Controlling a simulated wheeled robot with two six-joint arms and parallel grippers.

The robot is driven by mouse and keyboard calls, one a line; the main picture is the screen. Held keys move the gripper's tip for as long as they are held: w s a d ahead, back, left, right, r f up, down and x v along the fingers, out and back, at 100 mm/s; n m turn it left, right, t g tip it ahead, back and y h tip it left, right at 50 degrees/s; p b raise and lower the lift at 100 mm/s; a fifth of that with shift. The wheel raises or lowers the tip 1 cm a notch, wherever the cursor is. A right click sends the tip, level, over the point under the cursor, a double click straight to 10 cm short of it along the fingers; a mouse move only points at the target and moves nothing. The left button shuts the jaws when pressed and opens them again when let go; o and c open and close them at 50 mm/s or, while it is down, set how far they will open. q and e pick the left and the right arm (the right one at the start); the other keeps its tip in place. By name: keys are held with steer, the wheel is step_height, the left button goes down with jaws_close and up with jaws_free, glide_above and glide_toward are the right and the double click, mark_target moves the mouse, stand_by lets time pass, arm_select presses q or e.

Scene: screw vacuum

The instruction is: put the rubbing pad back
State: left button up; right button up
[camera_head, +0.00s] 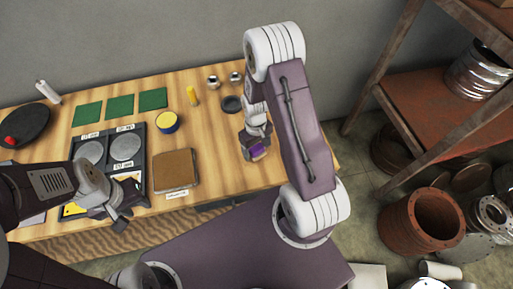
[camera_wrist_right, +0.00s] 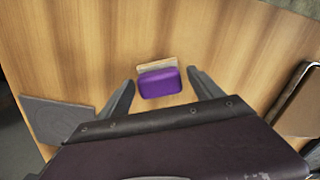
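The purple rubbing pad (camera_wrist_right: 159,84) lies on the wooden table, with a tan strip (camera_wrist_right: 157,66) along its edge in the right wrist view. In the head view its purple part (camera_head: 259,151) shows just below my right gripper (camera_head: 253,143). My right gripper (camera_wrist_right: 162,92) is open over the pad, one finger to each side with a gap between fingers and pad. A grey square plate with a round mark (camera_wrist_right: 58,120) lies left in the wrist view, near a table edge. My left gripper (camera_head: 128,211) appears open and empty near the table's front edge.
A brown board (camera_head: 174,169) lies left of the pad; a dark tray with grey discs (camera_head: 110,142) is further left. A rusty shelf (camera_head: 430,100) is at right.

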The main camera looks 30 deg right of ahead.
mark_target(256, 147)
step_height(256, 147, up, 12)
steer(key=r, duration=0.1)
steer(key=s+a+r+m+t, duration=0.1)
steer(key=s+a, duration=0.3)
steer(key=s, duration=0.4)
steer(key=shift+a+r+m+t+p, duration=0.3)
steer(key=shift+a+r+m+p, duration=0.15)
steer(key=shift+r, duration=0.25)
steer(key=shift+s, duration=0.2)
stand_by(0.3)
